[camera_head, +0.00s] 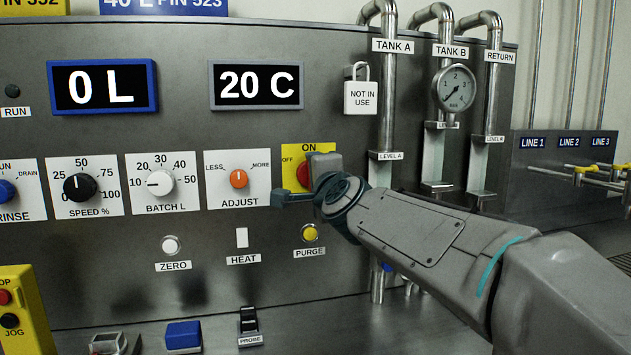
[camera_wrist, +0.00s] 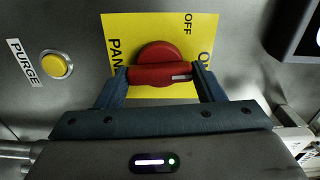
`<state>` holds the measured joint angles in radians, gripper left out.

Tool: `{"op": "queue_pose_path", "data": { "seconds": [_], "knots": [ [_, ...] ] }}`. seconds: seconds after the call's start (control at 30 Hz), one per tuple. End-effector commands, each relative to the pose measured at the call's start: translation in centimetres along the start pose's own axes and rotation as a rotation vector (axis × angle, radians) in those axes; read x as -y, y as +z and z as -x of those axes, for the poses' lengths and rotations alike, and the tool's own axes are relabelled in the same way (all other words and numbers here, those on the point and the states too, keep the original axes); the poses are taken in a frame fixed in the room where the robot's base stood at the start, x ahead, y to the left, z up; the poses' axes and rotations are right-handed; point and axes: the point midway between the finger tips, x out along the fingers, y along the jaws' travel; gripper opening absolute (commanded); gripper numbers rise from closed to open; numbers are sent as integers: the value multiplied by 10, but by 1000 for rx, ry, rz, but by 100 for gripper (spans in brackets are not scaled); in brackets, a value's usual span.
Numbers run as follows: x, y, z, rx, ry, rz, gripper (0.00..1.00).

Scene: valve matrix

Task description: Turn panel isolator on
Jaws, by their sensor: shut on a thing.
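The panel isolator is a red rotary knob on a yellow plate (camera_wrist: 125,30) marked OFF and ON. In the head view its red knob (camera_head: 303,174) shows beside my gripper (camera_head: 316,180), which covers much of it. In the wrist view my gripper (camera_wrist: 163,80) is shut on the red handle (camera_wrist: 150,75), one finger at each end. The handle lies level in that view, with its white mark toward the right end, on the side of the ON label. The ON label is partly hidden by a finger.
The ADJUST knob (camera_head: 239,179) sits left of the isolator. The yellow PURGE button (camera_head: 310,233) is just below it. A NOT IN USE padlock tag (camera_head: 360,97) hangs above right, and the TANK A pipe (camera_head: 389,90) stands to the right.

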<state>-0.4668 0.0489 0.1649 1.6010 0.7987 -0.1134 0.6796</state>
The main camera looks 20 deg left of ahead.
Motion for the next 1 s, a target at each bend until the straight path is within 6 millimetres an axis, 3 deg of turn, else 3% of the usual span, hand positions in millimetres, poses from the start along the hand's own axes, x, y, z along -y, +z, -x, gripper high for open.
{"op": "queue_pose_path", "data": {
  "seconds": [0.77,0.8,0.87,1.0],
  "knots": [
    [-2,1,0,1,2,-106,39],
    [-2,1,0,1,2,-106,67],
    [-1,1,0,1,2,-106,84],
    [-1,0,0,1,1,-104,84]
  ]
}}
